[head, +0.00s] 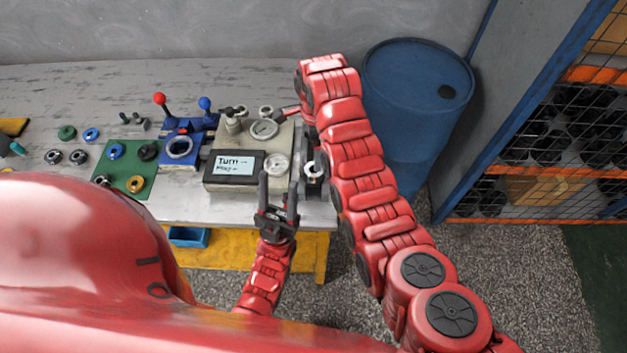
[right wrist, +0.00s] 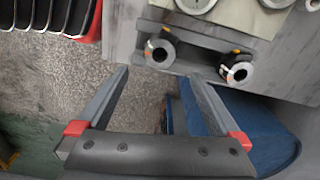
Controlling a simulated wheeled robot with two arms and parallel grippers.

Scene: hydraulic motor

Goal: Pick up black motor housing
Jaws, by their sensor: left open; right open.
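A black round part (head: 147,152) lies at the upper right of the green mat (head: 117,157) on the bench; I cannot tell for certain that it is the motor housing. My left gripper (head: 279,181) is open and empty, pointing up in front of the grey machine with the display, to the right of the mat. My right arm reaches to the machine's right side, and its gripper is not clear in the head view. In the right wrist view my right gripper (right wrist: 157,76) is open and empty, its fingers below two hollow metal cylinders (right wrist: 160,53).
The grey machine (head: 245,148) has a screen and gauge. A blue fixture (head: 181,148) with levers stands beside it. A blue barrel (head: 408,85) stands right of the bench.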

